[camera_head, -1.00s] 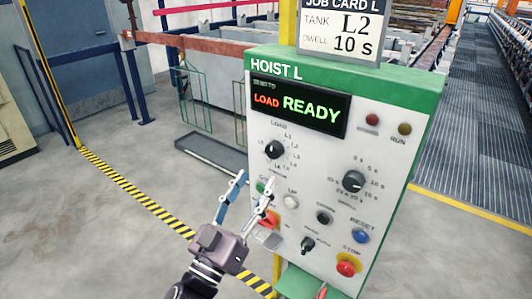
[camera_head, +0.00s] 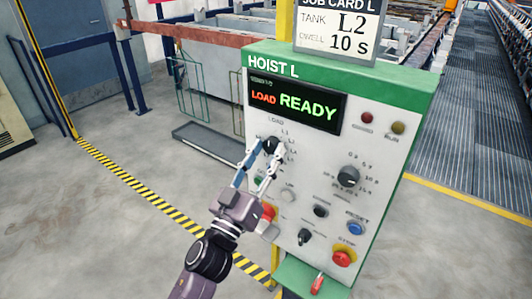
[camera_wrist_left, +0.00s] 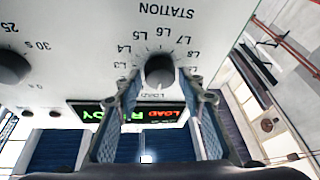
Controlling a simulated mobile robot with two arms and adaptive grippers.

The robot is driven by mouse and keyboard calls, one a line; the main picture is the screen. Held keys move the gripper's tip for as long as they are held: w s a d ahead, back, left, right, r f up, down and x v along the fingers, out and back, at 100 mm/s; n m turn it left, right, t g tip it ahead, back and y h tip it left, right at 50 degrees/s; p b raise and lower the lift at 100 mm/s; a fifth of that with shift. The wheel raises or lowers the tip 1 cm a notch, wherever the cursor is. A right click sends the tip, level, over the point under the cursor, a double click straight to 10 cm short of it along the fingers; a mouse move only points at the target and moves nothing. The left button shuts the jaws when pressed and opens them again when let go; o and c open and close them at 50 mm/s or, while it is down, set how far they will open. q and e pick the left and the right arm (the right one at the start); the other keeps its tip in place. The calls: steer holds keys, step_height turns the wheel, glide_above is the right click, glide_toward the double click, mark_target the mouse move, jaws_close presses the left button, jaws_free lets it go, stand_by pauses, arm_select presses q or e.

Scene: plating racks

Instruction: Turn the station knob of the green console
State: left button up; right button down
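The green-topped console (camera_head: 340,87) labelled HOIST L stands at the middle right, its display reading LOAD READY. The station knob (camera_head: 271,145) is black, on the upper left of its panel. In the left wrist view the station knob (camera_wrist_left: 159,71) appears upside down, ringed by LOAD and L marks; its white line points toward LOAD. My left gripper (camera_head: 263,153) is at the knob, partly covering it. In the left wrist view its fingers (camera_wrist_left: 160,80) are open, one on each side of the knob, with narrow gaps. My right gripper is not in view.
The dwell knob (camera_head: 348,177) sits to the right on the same panel. A blue reset button (camera_head: 355,228), a red stop button (camera_head: 343,258) and small switches lie below. A job card (camera_head: 338,27) above reads tank L2, dwell 10 s. Open floor lies left.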

arm_select(q)
steer(key=c, duration=0.7)
steer(key=shift+c, duration=0.2)
steer(key=shift+f+m, duration=0.1)
steer(key=shift+m, duration=0.3)
